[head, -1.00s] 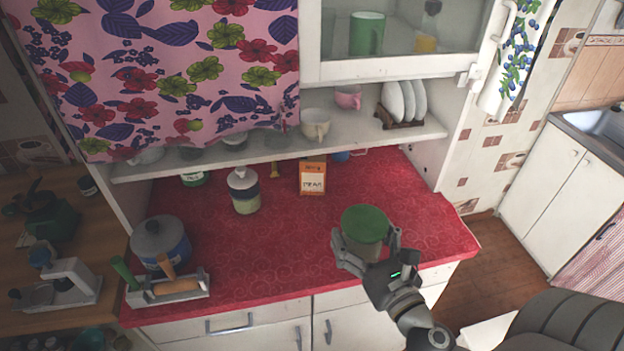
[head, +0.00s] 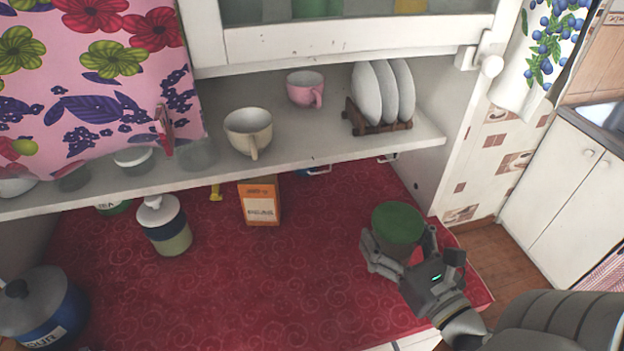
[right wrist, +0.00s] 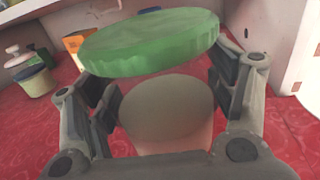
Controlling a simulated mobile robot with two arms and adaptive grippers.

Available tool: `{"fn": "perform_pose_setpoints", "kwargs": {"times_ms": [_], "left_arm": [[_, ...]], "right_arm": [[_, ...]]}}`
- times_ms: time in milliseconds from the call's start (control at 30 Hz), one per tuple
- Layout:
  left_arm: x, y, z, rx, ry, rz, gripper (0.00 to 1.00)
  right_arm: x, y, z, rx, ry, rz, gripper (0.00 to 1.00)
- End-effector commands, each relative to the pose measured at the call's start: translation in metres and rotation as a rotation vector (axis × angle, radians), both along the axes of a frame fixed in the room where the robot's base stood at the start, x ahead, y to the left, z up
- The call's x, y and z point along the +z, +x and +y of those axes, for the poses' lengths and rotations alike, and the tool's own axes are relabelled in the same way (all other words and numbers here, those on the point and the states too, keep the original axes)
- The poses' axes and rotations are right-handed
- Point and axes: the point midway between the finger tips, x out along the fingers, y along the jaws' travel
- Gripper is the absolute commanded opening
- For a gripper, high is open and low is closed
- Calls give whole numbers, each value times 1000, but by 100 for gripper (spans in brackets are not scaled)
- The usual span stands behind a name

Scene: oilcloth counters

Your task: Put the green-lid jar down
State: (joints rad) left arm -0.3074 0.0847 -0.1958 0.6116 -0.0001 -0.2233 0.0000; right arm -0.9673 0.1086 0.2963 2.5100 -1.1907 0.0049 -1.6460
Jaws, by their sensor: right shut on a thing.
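The green-lid jar (head: 398,222) is in my right gripper (head: 402,254), over the right end of the red counter in the head view. In the right wrist view its green lid (right wrist: 150,43) is above the fingers, and the greyish jar body (right wrist: 167,112) is between the two finger pads of the gripper (right wrist: 160,105). The gripper is shut on the jar body. The jar looks upright or nearly so. I cannot tell whether its bottom touches the counter. My left gripper is not in view.
The red counter (head: 270,285) is clear in the middle. An orange box (head: 261,201), a white-topped canister (head: 166,228) and a blue pot (head: 45,312) stand on it. Above is a shelf (head: 310,155) with a cream cup (head: 248,131), pink cup (head: 305,88) and plate rack (head: 378,118).

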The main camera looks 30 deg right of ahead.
Motion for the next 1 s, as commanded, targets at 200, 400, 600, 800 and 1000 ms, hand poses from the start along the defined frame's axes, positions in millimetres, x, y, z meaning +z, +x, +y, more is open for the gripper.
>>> {"fn": "perform_pose_setpoints", "kwargs": {"times_ms": [200,400,600,800,1000], "left_arm": [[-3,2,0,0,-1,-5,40],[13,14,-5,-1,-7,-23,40],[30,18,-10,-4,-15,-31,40],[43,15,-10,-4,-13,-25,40],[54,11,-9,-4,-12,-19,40]], "right_arm": [[2,17,0,8,-3,-9,31],[7,43,-3,4,-1,-5,31],[7,79,-6,1,-3,-5,31],[6,116,-10,-1,-2,-4,31],[6,153,-12,-1,-1,-4,31]]}}
